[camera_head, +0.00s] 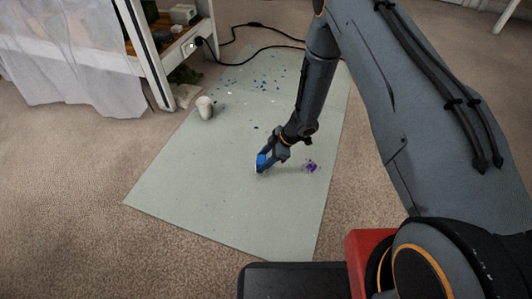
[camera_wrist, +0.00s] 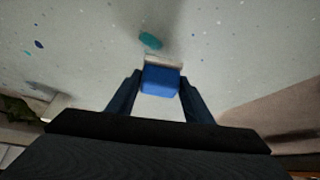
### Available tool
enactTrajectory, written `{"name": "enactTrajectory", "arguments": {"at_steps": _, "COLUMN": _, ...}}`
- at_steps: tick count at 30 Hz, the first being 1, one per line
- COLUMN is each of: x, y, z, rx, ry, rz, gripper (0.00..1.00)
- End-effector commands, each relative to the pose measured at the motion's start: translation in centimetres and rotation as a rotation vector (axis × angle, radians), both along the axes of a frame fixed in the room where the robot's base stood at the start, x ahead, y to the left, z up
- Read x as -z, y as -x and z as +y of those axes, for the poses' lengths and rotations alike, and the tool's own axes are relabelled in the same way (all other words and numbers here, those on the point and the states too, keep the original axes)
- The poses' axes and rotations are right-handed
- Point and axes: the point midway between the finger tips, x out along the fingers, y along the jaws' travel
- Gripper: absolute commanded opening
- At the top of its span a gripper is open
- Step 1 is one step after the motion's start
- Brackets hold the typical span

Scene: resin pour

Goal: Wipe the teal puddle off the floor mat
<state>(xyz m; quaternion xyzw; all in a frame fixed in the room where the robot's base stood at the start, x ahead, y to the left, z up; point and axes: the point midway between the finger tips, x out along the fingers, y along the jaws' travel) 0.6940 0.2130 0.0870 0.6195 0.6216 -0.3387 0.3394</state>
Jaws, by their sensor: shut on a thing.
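The grey-green floor mat (camera_head: 215,185) lies on the carpet. The teal puddle (camera_wrist: 150,40) is a small oval blot on the mat in the wrist view, just beyond the tip of what I hold. I cannot make the puddle out in the head view, where my gripper may hide it. My gripper (camera_head: 266,157) is low over the mat, pointing down, and shut on a blue block with a pale edge, like a sponge (camera_wrist: 161,79). The block sits between both fingers in the wrist view. I cannot tell whether it touches the mat.
A purple splotch (camera_head: 311,166) lies on the mat right of my gripper. A white cup (camera_head: 204,108) stands near the mat's left edge. Blue specks (camera_head: 265,84) dot the far end. A white shelf unit (camera_head: 150,62) stands left; a black cable (camera_head: 262,48) crosses behind. The near mat is clear.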

Motion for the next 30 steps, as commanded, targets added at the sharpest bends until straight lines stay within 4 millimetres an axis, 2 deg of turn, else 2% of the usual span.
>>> {"name": "enactTrajectory", "arguments": {"at_steps": 1, "x": -0.7, "y": 0.0, "z": 0.0, "rx": 0.000, "ry": 0.000, "rz": -0.001, "gripper": 0.28}}
{"name": "enactTrajectory", "arguments": {"at_steps": 12, "x": -3.9, "y": 0.0, "z": -0.1, "rx": 0.001, "ry": 0.000, "rz": 0.000, "gripper": 0.28}}
{"name": "enactTrajectory", "arguments": {"at_steps": 25, "x": -4.2, "y": -0.1, "z": -0.1, "rx": 0.004, "ry": 0.000, "rz": 0.000, "gripper": 0.28}}
{"name": "enactTrajectory", "arguments": {"at_steps": 30, "x": -6.0, "y": -0.4, "z": -0.4, "rx": 0.091, "ry": 0.000, "rz": -0.001, "gripper": 0.28}}
